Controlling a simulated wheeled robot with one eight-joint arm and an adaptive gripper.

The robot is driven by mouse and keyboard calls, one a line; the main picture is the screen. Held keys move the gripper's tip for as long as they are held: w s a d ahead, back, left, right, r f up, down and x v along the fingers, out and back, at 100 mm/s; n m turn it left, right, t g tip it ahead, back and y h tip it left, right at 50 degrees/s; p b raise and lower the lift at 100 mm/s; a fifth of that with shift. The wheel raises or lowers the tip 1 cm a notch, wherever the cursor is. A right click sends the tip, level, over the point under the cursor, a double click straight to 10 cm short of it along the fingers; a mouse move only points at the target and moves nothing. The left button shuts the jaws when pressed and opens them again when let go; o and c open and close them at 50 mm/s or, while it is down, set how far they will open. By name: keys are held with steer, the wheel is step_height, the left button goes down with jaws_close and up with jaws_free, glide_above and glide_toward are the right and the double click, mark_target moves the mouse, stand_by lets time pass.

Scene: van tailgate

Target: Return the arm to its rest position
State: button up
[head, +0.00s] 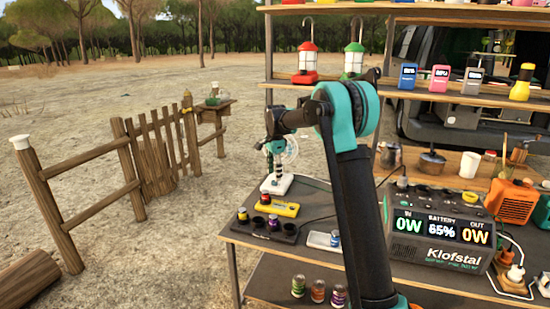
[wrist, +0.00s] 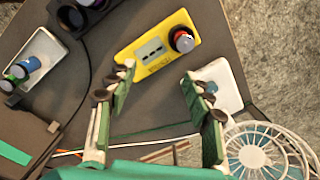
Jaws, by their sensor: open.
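My arm (head: 352,190) rises from the bottom of the head view, bends at a teal joint, and reaches left over the table. My gripper (wrist: 158,77) shows in the wrist view with its two green-lined fingers spread apart and nothing between them. In the head view its end hangs above the left part of the table, in front of the small fan. Its fingertips are hard to make out there. A yellow device (wrist: 152,48) with a red and black round piece on it lies beyond the fingertips. The white fan (wrist: 258,150) is close by the right finger.
A dark tray (head: 283,238) and a white tray (head: 318,244) lie on the table (head: 240,229). A power station (head: 440,235) stands right of my arm. Shelves with a red lantern (head: 306,66) and a green lantern (head: 352,66) rise behind. Open ground and a wooden fence (head: 90,157) are left.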

steer(key=s+d+n+t, duration=0.1)
steer(key=s+d+n, duration=0.3)
steer(key=s+d, duration=0.6)
steer(key=s+d+f+n+t, duration=0.1)
steer(key=s+d+f+n, duration=0.2)
steer(key=s, duration=0.7)
steer(key=s+d+f+n+t, duration=0.1)
steer(key=s+d+f, duration=0.3)
steer(key=s, duration=0.7)
steer(key=s+d+f+n, duration=0.3)
steer(key=s+f+n, duration=0.1)
steer(key=s, duration=0.6)
steer(key=shift+s+d+n+t, duration=0.3)
steer(key=shift+s+d+t, duration=0.1)
steer(key=shift+f, duration=0.1)
steer(key=shift+c, duration=0.3)
jaws_close()
